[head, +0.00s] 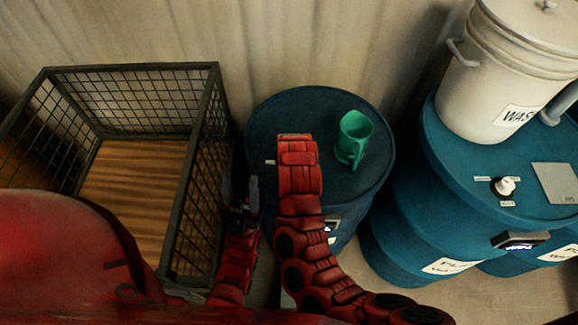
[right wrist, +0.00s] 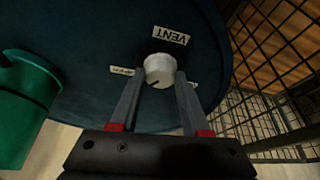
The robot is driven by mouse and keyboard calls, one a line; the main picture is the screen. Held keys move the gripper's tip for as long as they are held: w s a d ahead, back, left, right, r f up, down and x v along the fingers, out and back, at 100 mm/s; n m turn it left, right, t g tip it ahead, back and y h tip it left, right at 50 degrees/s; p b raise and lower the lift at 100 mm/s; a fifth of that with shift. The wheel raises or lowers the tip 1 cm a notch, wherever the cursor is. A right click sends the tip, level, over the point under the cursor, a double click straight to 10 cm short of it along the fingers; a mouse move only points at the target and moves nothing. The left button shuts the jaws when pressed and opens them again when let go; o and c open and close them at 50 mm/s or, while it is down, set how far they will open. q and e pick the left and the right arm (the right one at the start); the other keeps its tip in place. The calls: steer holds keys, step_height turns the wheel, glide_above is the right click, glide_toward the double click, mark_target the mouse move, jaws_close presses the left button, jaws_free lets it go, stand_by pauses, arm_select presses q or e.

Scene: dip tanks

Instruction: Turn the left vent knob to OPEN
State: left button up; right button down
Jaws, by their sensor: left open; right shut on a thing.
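The left blue drum (head: 272,117) stands beside the wire cage. In the right wrist view, a white vent knob (right wrist: 158,68) with a dark pointer line sits on its lid (right wrist: 95,25), by an upside-down VENT label (right wrist: 171,36). My right gripper (right wrist: 161,76) is shut on the knob, one finger on each side. A small label (right wrist: 122,71) lies left of the knob; another to the right is mostly hidden by a finger. In the head view, my right arm hides this knob and gripper. My left gripper (head: 240,184) is open and empty between cage and drum.
The wire cage (head: 213,100) is at left. The right blue drum (head: 455,165) carries a white bucket (head: 500,75), another knob (head: 504,186) and a grey plate (head: 556,182).

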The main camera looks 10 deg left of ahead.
steer(key=shift+a+m+h+b, duration=0.1)
steer(key=shift+m+h+b, duration=0.4)
steer(key=shift+m, duration=0.5)
steer(key=shift+r, duration=0.1)
steer(key=shift+c, duration=1.9)
jaws_free()
